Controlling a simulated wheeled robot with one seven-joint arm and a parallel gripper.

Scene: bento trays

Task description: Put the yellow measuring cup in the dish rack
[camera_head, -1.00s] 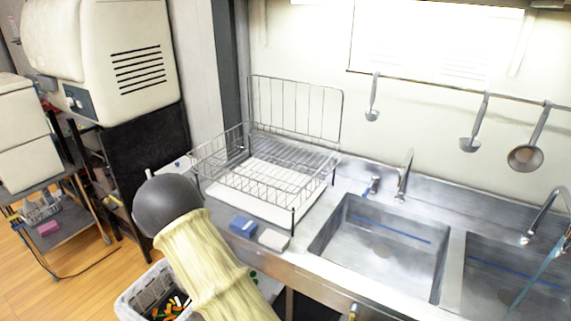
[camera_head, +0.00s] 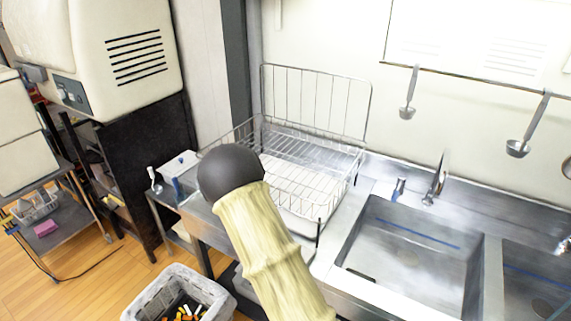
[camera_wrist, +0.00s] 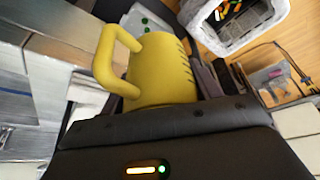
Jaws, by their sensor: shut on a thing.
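The yellow measuring cup (camera_wrist: 165,68) shows in the wrist view, with its handle (camera_wrist: 108,62) toward the left. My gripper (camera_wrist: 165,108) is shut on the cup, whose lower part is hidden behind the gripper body. In the head view my arm hides the cup and the gripper. The wire dish rack (camera_head: 318,170) stands on the counter against the back wall, with a tall back grid and a white tray at its bottom. It looks empty. My arm covers its front left part.
A steel sink (camera_head: 415,245) with a faucet (camera_head: 437,180) lies right of the rack. Ladles (camera_head: 409,95) hang on the wall. A grey bin (camera_head: 160,296) with small coloured items stands on the floor. A dark shelf (camera_head: 145,170) stands at the left.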

